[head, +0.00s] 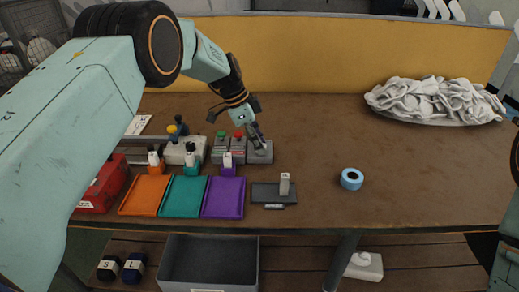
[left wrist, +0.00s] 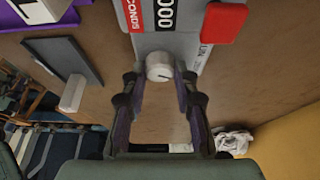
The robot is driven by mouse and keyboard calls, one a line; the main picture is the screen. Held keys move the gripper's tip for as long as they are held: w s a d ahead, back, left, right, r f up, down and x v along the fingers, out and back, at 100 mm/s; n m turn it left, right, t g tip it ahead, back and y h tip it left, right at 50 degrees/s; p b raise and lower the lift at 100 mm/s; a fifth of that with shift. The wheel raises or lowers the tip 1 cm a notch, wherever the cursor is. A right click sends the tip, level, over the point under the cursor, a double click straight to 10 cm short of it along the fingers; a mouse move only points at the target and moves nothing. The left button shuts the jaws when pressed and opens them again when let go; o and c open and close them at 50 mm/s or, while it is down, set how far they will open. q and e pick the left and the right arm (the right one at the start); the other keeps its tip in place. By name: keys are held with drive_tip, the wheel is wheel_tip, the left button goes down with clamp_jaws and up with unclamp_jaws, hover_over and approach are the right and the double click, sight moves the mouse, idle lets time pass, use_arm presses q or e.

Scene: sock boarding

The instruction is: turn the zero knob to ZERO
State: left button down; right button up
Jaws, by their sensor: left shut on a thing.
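The zero knob (left wrist: 159,66) is a small round pale knob with a dark pointer mark, in the left wrist view. It sits on a grey device (left wrist: 183,50) with a counter face and a red part. My left gripper (left wrist: 159,78) has its fingers on both sides of the knob and is shut on it. In the head view my left gripper (head: 258,136) reaches down onto the grey box (head: 260,154) at the right end of the device row and hides the knob there. I cannot read a ZERO label. My right gripper does not show.
Orange (head: 145,196), teal (head: 182,197) and purple (head: 223,198) trays stand in front of the devices. A dark plate (head: 265,193) and a blue tape roll (head: 352,179) lie to the right. A sock pile (head: 435,100) is at the back right.

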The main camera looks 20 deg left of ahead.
use_arm(q)
drive_tip(key=m+b, duration=0.1)
drive_tip(key=m+g, duration=0.1)
drive_tip(key=m, duration=0.1)
drive_tip(key=shift+w+a+r+b, duration=0.1)
drive_tip(key=shift+w+a+b, duration=0.1)
drive_tip(key=shift+b, duration=0.15)
drive_tip(key=shift+r+m, duration=0.1)
drive_tip(key=shift+m, duration=0.4)
drive_tip(key=c, duration=1.1)
unclamp_jaws()
drive_tip(key=shift+s, duration=0.1)
drive_tip(key=shift+o, duration=0.4)
drive_tip(key=shift+d+g, duration=0.1)
drive_tip(key=shift+g, duration=0.2)
drive_tip(key=v, duration=0.7)
